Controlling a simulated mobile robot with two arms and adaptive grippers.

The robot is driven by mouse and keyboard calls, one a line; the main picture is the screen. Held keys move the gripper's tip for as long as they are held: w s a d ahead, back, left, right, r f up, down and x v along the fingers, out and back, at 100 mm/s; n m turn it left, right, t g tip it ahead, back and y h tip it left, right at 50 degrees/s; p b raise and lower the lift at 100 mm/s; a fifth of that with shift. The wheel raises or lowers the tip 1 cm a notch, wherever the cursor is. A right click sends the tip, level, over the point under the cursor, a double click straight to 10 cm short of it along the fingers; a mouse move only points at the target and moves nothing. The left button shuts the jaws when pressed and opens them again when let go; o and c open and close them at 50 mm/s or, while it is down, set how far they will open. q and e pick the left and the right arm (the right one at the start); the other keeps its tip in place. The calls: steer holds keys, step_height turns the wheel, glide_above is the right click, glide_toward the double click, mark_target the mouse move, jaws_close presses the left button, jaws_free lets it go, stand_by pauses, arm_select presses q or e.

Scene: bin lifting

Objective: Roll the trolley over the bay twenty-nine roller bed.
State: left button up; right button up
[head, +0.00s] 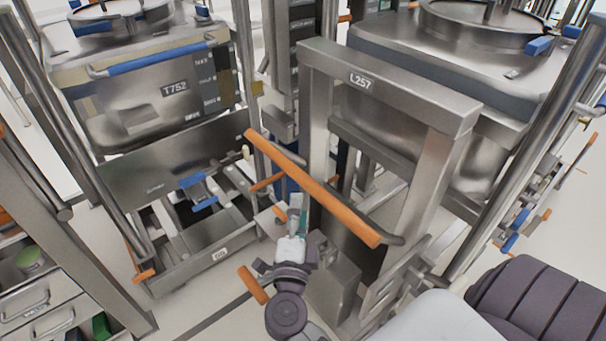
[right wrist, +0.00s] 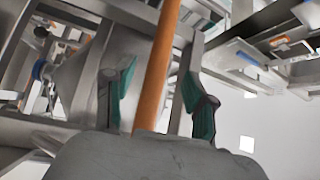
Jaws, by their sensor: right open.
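A steel frame marked L257 (head: 362,82) stands in the middle of the head view with an orange push bar (head: 318,190) on its near side. It looks like the trolley; its wheels are not clear. My right gripper (head: 297,205) is just below the bar. In the right wrist view its two green-padded fingers (right wrist: 160,95) are apart, and the orange bar (right wrist: 160,60) runs up between them. I cannot tell whether they touch it. A low steel bed (head: 205,262) with a small plate is at left; its number is too small to read surely. My left gripper is out of view.
A steel bin marked T752 (head: 150,95) sits above the low bed. A larger steel bin (head: 400,130) is behind the L257 frame. Steel posts (head: 520,150) rise on both sides. Drawers (head: 45,310) are at lower left. Some floor (head: 110,250) is clear.

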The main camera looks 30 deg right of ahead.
mark_target(303, 178)
steer(key=p+x, duration=0.1)
steer(key=x, duration=0.8)
steer(key=shift+w+d, duration=0.1)
steer(key=shift+d, duration=0.05)
jaws_close()
